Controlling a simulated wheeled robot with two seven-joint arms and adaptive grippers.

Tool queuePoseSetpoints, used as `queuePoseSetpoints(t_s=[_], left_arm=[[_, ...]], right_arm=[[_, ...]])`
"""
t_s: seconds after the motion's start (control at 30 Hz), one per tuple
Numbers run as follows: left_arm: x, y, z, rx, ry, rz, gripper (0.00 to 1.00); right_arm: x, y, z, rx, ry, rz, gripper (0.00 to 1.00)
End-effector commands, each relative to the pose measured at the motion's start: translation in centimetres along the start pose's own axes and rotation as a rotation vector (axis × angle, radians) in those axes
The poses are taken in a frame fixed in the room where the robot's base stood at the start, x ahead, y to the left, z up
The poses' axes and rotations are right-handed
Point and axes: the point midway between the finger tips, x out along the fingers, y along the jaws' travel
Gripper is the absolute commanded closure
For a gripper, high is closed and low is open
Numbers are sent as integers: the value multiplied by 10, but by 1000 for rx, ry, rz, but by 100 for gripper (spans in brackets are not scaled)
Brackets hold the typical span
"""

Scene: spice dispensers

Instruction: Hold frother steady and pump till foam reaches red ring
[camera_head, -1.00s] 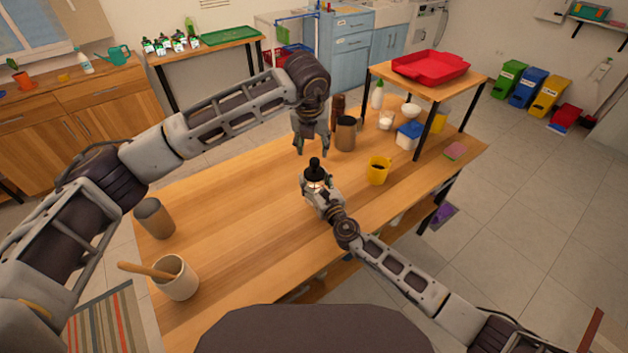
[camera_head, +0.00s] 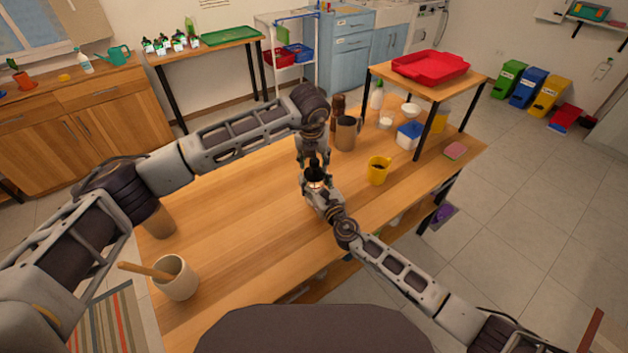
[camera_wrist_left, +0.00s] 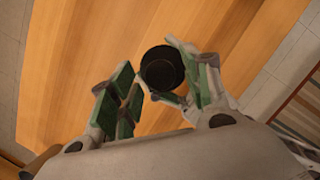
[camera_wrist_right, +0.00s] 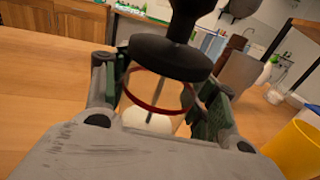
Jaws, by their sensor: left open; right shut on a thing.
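The frother is a clear jar with a black lid, a thin rod and a red ring. In the right wrist view, the frother's black lid (camera_wrist_right: 170,57) is at top centre, the red ring (camera_wrist_right: 158,92) below it, and whitish liquid (camera_wrist_right: 147,121) lower in the jar. My right gripper (camera_wrist_right: 160,100) is shut around the jar's sides; it also shows in the head view (camera_head: 316,184). My left gripper (camera_head: 313,160) is open just above the frother. In the left wrist view, the round black knob (camera_wrist_left: 161,68) lies between the open fingers of my left gripper (camera_wrist_left: 160,88), nearer the right finger.
A yellow mug (camera_head: 378,171) stands right of the frother, and a metal pitcher (camera_head: 346,134) behind it. A beige crock with a wooden spoon (camera_head: 176,279) is at the near left. A raised shelf with a red tray (camera_head: 430,67) stands at the right. The table's left middle is clear.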

Motion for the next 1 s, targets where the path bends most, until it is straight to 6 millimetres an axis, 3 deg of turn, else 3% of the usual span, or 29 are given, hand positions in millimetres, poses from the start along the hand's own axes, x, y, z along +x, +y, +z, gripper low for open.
queuePoseSetpoints(t_s=[0.3, 0.67, 1.0], left_arm=[[18, 0, 0, 0, 0, -1, 52], [20, 0, 0, 0, -1, -1, 52], [20, 0, 0, 0, 0, -1, 93]], right_arm=[[0, 0, 0, 0, 0, 0, 75], [0, 0, 0, 0, 0, 0, 75], [0, 0, 0, 0, 0, 0, 75]])
